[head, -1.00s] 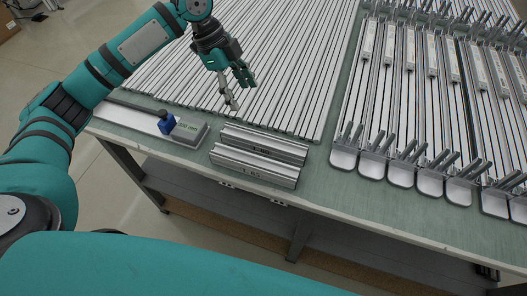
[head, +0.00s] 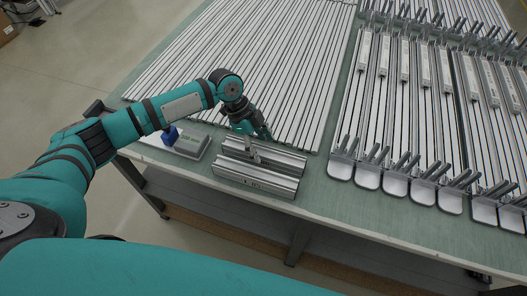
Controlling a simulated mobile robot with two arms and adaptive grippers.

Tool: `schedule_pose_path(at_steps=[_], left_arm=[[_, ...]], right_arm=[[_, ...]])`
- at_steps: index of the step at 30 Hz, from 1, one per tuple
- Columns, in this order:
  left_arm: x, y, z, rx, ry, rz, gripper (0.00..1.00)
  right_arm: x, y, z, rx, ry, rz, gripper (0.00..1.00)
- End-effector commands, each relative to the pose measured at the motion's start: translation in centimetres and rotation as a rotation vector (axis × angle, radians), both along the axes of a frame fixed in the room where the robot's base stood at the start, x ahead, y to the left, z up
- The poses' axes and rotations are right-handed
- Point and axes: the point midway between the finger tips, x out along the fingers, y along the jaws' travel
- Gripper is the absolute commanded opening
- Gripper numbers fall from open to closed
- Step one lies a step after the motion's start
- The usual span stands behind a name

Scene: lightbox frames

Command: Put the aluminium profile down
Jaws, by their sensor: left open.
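Two short aluminium profiles lie side by side near the table's front edge in the head view, the rear one (head: 287,160) behind the front one (head: 262,183). My left gripper (head: 254,157) is open, with its fingertips over the rear short profile. I cannot tell whether the fingertips touch it. Many long aluminium profiles (head: 235,60) lie in a flat row behind, reaching towards the back of the table. The gripper and forearm hide part of the near ends of these long profiles. My right gripper is not in view.
A grey block (head: 190,146) with a blue part (head: 168,136) stands left of the short profiles. Several metal frames with upright prongs (head: 340,170) fill the right of the green table (head: 318,197). A strip of bare table runs along the front edge.

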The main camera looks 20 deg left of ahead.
Motion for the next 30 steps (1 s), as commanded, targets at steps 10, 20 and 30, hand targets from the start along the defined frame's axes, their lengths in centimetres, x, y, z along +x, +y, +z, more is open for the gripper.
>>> schedule_pose_path(at_steps=[10, 20, 30], left_arm=[[-0.1, -1.1, -2.6, 0.0, 0.0, 0.0, 0.65], [-0.1, -1.1, -2.5, 0.0, 0.0, 0.001, 0.39], [-0.1, -1.1, -2.4, 0.0, -0.001, 0.001, 0.0]], right_arm=[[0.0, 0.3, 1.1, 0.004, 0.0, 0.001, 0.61], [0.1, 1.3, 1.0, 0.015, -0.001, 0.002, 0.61], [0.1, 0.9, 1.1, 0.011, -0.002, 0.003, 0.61]])
